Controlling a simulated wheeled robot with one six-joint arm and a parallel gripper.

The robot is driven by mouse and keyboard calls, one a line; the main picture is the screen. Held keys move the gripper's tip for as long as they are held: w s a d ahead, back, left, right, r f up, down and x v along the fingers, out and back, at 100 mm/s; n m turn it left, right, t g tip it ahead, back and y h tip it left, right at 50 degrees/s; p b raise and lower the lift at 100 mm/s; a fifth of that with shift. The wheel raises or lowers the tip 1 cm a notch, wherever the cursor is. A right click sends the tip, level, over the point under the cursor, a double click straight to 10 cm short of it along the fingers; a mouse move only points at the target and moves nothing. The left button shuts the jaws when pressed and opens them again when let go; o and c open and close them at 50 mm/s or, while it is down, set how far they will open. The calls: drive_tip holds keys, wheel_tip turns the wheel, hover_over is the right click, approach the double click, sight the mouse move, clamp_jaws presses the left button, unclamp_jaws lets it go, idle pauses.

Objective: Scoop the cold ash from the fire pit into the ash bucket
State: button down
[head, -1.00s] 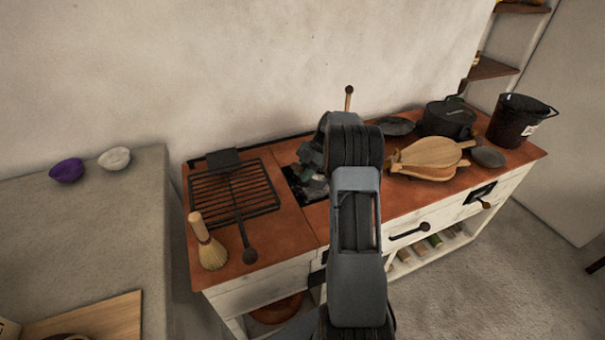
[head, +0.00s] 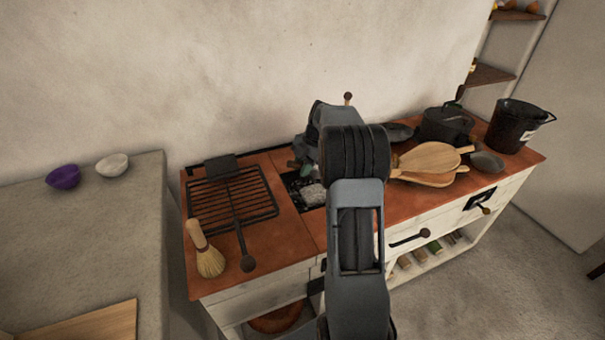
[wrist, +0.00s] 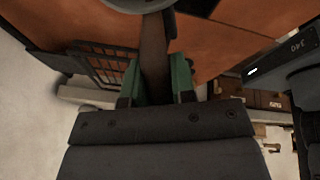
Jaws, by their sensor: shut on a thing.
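My gripper (wrist: 157,78) is shut on a dark handle (wrist: 154,48) between its green fingers in the wrist view. A grey rounded part at the top edge there may belong to the same tool, but its shape is cut off. In the head view my arm hides most of the gripper, which is over the far side of the fire pit. The fire pit (head: 294,181) is a dark square opening in the red-brown counter, with a pale grey patch of ash (head: 313,194) in it. The black ash bucket (head: 513,127) stands upright at the counter's right end.
A black grill (head: 232,200) and a whisk brush (head: 205,250) lie left of the pit. Wooden bellows (head: 428,160), a black pot (head: 446,124) and a small dark dish (head: 487,162) sit between pit and bucket. A knobbed rod (head: 348,98) rises behind my arm.

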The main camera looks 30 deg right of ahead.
drive_tip(key=shift+r+h, duration=0.5)
drive_tip(key=shift+r, duration=0.4)
drive_tip(key=shift+r+t+h+p, duration=0.35)
drive_tip(key=shift+r+h, duration=0.35)
drive_tip(key=shift+r, duration=1.35)
drive_tip(key=shift+r+t+h+p, duration=0.3)
drive_tip(key=shift+r+h, duration=0.4)
drive_tip(key=shift+r, duration=1.3)
